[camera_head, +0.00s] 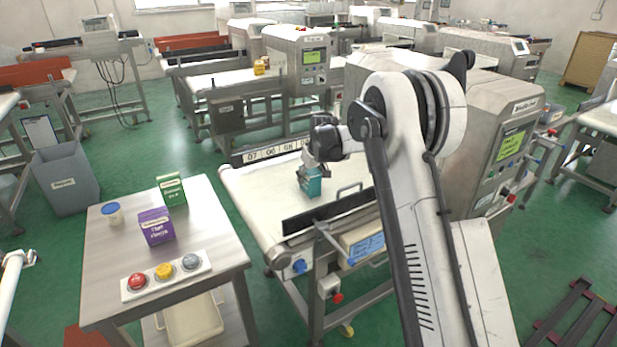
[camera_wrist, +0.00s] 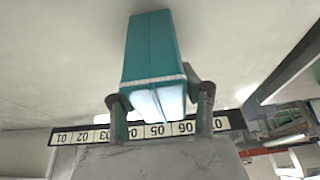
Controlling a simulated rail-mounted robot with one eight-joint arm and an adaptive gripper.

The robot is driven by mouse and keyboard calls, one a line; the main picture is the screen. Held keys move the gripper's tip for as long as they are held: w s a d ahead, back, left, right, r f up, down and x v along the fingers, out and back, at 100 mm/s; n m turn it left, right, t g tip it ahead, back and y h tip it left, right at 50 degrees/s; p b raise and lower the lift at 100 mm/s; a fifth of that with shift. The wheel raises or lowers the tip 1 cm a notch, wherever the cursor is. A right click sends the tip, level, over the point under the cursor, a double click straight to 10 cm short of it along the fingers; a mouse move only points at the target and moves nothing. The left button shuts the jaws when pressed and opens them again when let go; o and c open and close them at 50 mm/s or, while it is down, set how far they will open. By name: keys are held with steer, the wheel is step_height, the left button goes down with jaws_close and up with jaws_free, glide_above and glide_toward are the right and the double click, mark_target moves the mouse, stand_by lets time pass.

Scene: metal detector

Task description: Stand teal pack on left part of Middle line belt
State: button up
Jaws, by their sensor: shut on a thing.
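The teal pack (camera_head: 312,186) is upright over the white belt (camera_head: 262,196) of the middle line, near its left end. My gripper (camera_head: 310,168) is above it and shut on its upper part. In the wrist view the teal pack (camera_wrist: 152,48) is between the two fingers of my gripper (camera_wrist: 160,98), with its pale end toward the camera. Its lower end is at or just above the belt; I cannot tell whether it touches. My fingers hide part of its top.
A side table (camera_head: 215,235) at left holds a purple box (camera_head: 156,227), a green box (camera_head: 171,190), a blue-lidded tub (camera_head: 112,213) and a button panel (camera_head: 165,274). A dark rail (camera_head: 330,215) edges the belt's near side. A numbered strip (camera_head: 270,152) lines its far side. The detector housing (camera_head: 490,130) is at right.

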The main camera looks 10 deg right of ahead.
steer(key=o, duration=1.4)
steer(key=p+v, duration=0.1)
steer(key=v, duration=1.1)
steer(key=shift+r, duration=0.1)
steer(key=s+r+m+t, duration=0.1)
steer(key=s+r, duration=0.4)
steer(key=s, duration=0.3)
steer(key=s+a+r, duration=0.1)
steer(key=s+r, duration=0.4)
steer(key=s, duration=0.4)
steer(key=s+r+m+t, duration=0.1)
steer(key=s+r, duration=0.3)
steer(key=s, duration=0.4)
steer(key=shift+m+t+h, duration=0.5)
steer(key=shift+m+h, duration=0.2)
steer(key=shift+m, duration=0.1)
steer(key=s+f, duration=0.2)
steer(key=s, duration=0.6)
steer(key=s+f, duration=0.1)
steer(key=s, duration=0.7)
steer(key=s+f, duration=0.2)
steer(key=s, duration=0.7)
steer(key=shift+d+f, duration=0.1)
steer(key=shift+f, duration=0.25)
